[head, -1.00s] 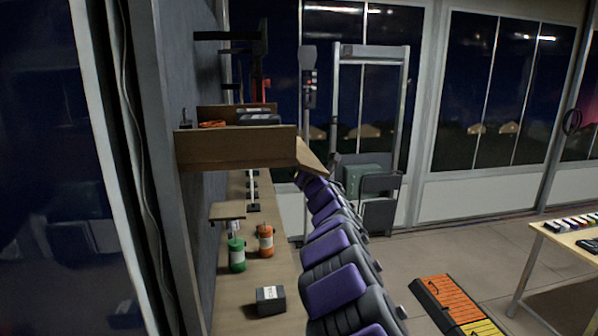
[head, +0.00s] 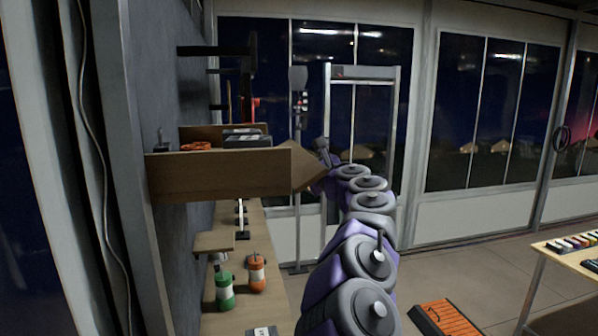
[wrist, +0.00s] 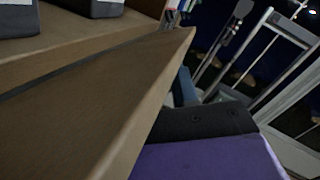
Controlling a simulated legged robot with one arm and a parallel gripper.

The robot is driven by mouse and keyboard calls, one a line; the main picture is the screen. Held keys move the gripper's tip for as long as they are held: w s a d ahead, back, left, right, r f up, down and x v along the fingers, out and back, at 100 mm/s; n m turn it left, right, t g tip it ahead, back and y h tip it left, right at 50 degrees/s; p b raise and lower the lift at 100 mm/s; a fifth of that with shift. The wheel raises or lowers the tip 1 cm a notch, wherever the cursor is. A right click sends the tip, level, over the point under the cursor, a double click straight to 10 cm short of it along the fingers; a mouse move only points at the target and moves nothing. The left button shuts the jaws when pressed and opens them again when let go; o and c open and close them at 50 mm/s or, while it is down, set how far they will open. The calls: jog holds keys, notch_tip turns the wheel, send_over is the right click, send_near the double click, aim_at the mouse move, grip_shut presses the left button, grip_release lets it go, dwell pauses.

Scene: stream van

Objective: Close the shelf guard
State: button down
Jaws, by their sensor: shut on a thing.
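The shelf guard (head: 305,168) is a wooden board angled outward at the right end of the wooden shelf box. It stands partly open. In the wrist view, the guard (wrist: 100,120) runs up to the right, with a dark gap between it and the shelf. My gripper (head: 325,165) is at the guard's outer right end and is shut on it. The fingertips are small and partly hidden behind the board in the head view. In the wrist view, a dark and purple part of my arm fills the lower right.
The shelf box (head: 218,176) holds dark boxes (head: 246,141) and an orange coil (head: 196,146). Below it, a wooden counter (head: 265,222) bears a green canister (head: 224,291) and an orange canister (head: 257,273). A metal frame (head: 396,130) stands behind my arm.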

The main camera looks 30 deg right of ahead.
aim_at(293, 157)
notch_tip(293, 157, up, 2)
jog(key=n+g, duration=0.1)
jog(key=n, duration=0.1)
jog(key=shift+a+n+p, duration=0.15)
jog(key=shift+n+p, duration=0.25)
jog(key=shift+w+a+r+n+g+p, duration=0.15)
jog(key=shift+r+n+g+p, duration=0.15)
jog(key=shift+n, duration=0.3)
jog(key=shift+s+a+r+n+g+p, duration=0.1)
jog(key=shift+a+r+n+p, duration=0.1)
jog(key=shift+r+n, duration=0.3)
jog(key=shift+w+a+r+n+g+h+p, duration=0.15)
jog(key=shift+r+n+h+p, duration=0.1)
jog(key=shift+n, duration=0.25)
jog(key=shift+a+r+n+g+h+p, duration=0.15)
jog(key=shift+n+h+p, duration=0.1)
jog(key=shift+n, duration=0.25)
jog(key=shift+w+a+r+n+g+h, duration=0.15)
jog(key=shift+a+r+n+g+h, duration=0.2)
jog(key=shift+n, duration=0.45)
jog(key=shift+a+p, duration=0.15)
jog(key=shift+p, duration=0.15)
jog(key=c, duration=0.9)
grip_release()
jog(key=shift+w+f, duration=0.1)
jog(key=shift+w, duration=0.05)
